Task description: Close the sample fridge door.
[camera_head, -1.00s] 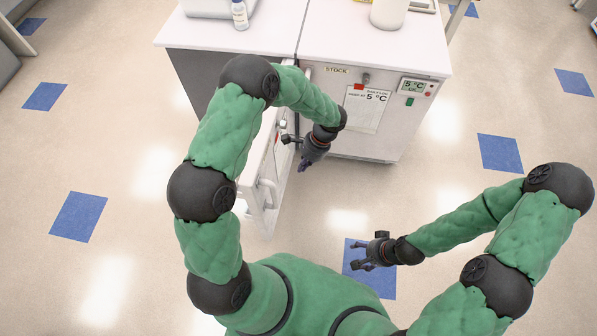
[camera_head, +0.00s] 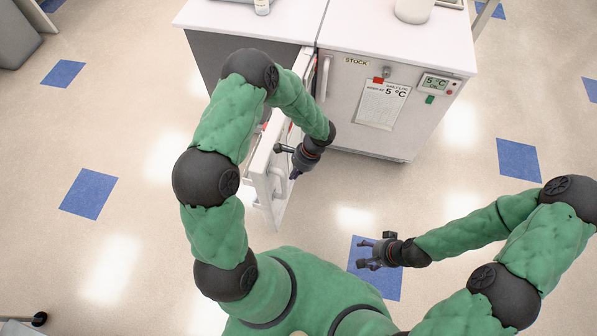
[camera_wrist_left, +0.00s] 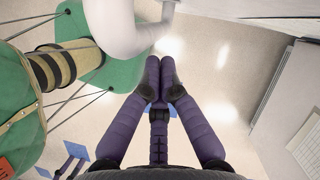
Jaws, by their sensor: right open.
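The sample fridge door (camera_head: 259,163) is a white panel. It stands open from the left fridge cabinet and reaches out towards me. A pale handle (camera_head: 275,182) is near its free end; a thick white bar, probably this handle, shows close up in the left wrist view (camera_wrist_left: 122,32). My left gripper (camera_head: 296,174) is at the right side of the door, close to the handle. Its purple fingers are drawn together with nothing visible between them; I cannot tell whether they touch the door. My right gripper (camera_head: 364,256) is open and empty, low over the floor. My left arm hides part of the door.
The STOCK fridge (camera_head: 385,105), with a paper log and 5 °C display, stands shut right of the open door. A bottle (camera_head: 262,6) and a white container (camera_head: 413,9) stand on the cabinet tops. Open floor lies around the door's free end.

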